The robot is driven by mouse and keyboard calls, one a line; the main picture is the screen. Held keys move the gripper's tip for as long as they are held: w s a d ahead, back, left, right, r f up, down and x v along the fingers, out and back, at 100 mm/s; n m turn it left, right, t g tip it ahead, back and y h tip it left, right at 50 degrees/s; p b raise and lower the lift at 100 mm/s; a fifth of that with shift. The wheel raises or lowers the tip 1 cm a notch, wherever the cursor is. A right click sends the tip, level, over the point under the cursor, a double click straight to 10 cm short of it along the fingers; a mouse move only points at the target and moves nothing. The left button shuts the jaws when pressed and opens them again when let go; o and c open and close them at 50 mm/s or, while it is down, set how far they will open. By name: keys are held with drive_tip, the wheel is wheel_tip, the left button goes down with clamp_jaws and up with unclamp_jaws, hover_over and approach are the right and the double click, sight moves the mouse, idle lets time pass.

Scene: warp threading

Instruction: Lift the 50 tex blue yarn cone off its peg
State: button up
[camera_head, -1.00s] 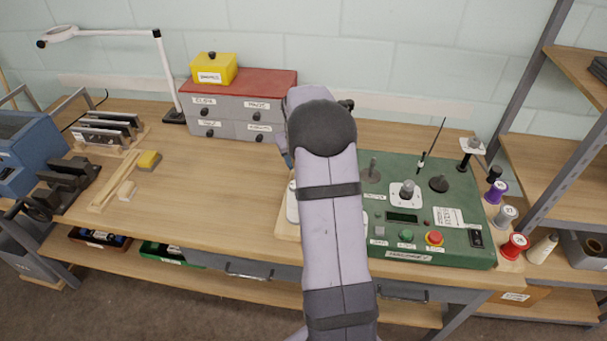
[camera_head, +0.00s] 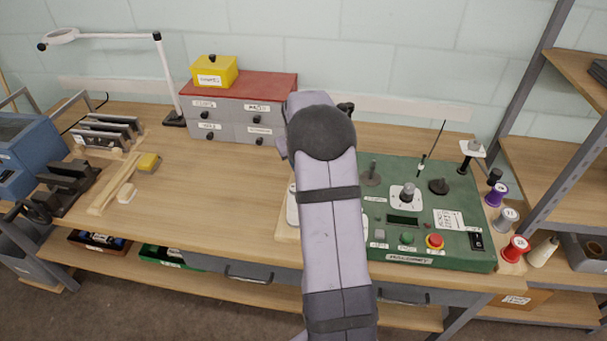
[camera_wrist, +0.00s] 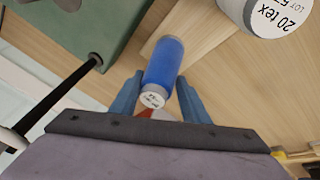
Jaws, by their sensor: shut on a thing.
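The blue yarn cone (camera_wrist: 164,62) shows in the middle of the wrist view, with a pale printed label on its near end. My gripper (camera_wrist: 160,78) has its two blue fingers closed on either side of the cone. Its peg is not visible, so I cannot tell whether the cone is still around it. In the head view my own arm hides the gripper and the blue cone.
A white cone labelled 20 tex (camera_wrist: 262,14) stands close by, near a pale wooden board (camera_wrist: 208,28). The green machine (camera_head: 455,190) is to the right of my arm. Purple (camera_head: 497,194), grey (camera_head: 507,219) and red (camera_head: 515,249) spools line its right side.

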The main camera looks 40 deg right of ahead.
drive_tip(key=shift+r, duration=0.1)
drive_tip(key=shift+r+p, duration=0.65)
drive_tip(key=shift+r, duration=0.1)
drive_tip(key=c, duration=0.4)
drive_tip(key=shift+d+r+p, duration=0.15)
drive_tip(key=shift+r+p, duration=2.4)
drive_tip(key=shift+r, duration=0.95)
drive_tip(key=shift+c, duration=0.3)
drive_tip(key=shift+r+p, duration=0.55)
drive_tip(key=shift+r, duration=0.15)
